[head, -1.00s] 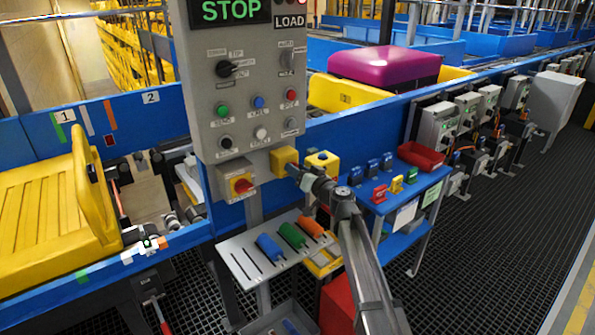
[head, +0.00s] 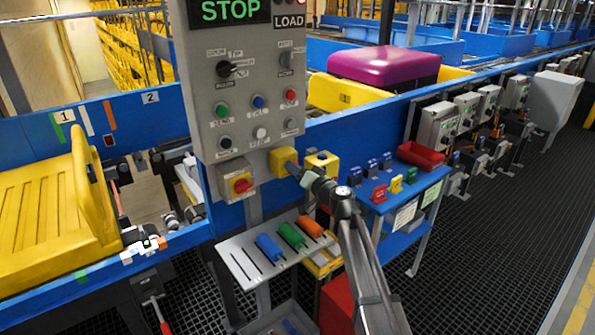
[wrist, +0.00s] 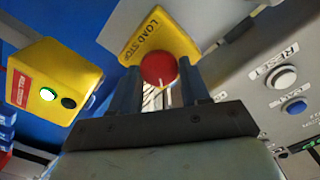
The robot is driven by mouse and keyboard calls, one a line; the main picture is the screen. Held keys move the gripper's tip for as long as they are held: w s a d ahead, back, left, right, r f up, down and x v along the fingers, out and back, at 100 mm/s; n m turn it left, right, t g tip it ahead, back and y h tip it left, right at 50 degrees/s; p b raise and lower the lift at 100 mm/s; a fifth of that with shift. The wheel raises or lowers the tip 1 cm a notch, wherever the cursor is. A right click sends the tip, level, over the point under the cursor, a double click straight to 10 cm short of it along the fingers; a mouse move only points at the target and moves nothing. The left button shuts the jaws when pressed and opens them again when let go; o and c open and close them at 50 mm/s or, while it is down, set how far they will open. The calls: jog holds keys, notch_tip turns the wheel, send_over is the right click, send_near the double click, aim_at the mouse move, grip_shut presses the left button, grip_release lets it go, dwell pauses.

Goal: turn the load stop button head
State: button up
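The load stop button head (wrist: 158,68) is a red round knob on a yellow box (wrist: 158,36) lettered LOAD STOP, in the wrist view. My gripper (wrist: 160,70) has one dark finger on each side of the knob. The fingers are part-way together and their tips line up with its sides, with no clear gap, so it looks shut on the knob. In the head view my gripper (head: 298,170) reaches the front of the yellow box (head: 281,160) below the grey panel, and hides the knob.
A second yellow box (head: 321,162) with a green and a black button is close beside. The grey control panel (head: 232,110) and a red rotary switch (head: 241,186) are to the left. A tool shelf (head: 245,260) with coloured handles lies below.

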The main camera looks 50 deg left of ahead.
jog(key=o, duration=0.4)
jog(key=shift+d, duration=0.1)
jog(key=d, duration=1.3)
jog(key=shift+d, duration=0.35)
